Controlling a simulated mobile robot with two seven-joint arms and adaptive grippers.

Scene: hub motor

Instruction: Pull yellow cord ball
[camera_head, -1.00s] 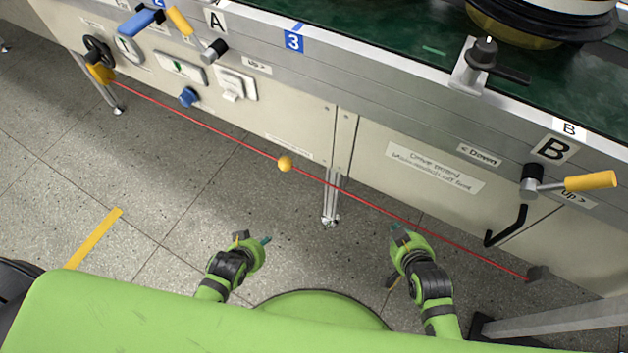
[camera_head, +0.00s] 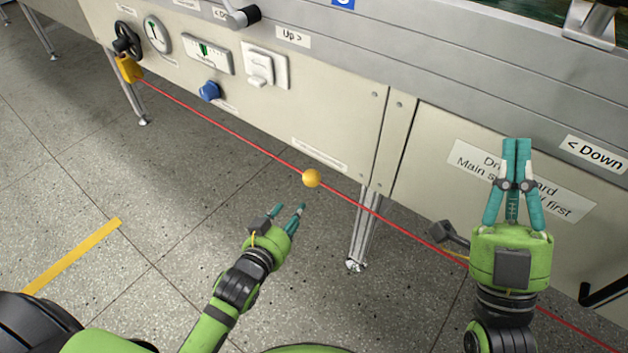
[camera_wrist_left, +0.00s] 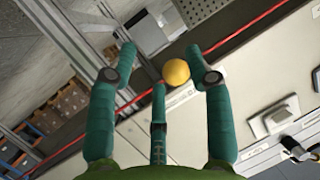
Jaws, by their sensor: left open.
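The yellow ball (camera_head: 311,178) hangs on the red cord (camera_head: 240,138), which runs slantwise along the front of the machine panel. My left gripper (camera_head: 289,210) is open and empty, a little below and left of the ball in the head view. In the left wrist view the ball (camera_wrist_left: 176,72) appears between the two teal fingers, nearer the right one, and does not look gripped. My right gripper (camera_head: 516,145) points up in front of the panel at the right. Its teal fingers are together with nothing seen between them.
The panel carries a black handwheel (camera_head: 127,40), a gauge (camera_head: 157,35), a white switch (camera_head: 262,67) and a blue knob (camera_head: 209,91). A yellow block (camera_head: 129,68) sits at the cord's left end. A metal leg (camera_head: 363,232) stands behind the cord. The floor in front is free.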

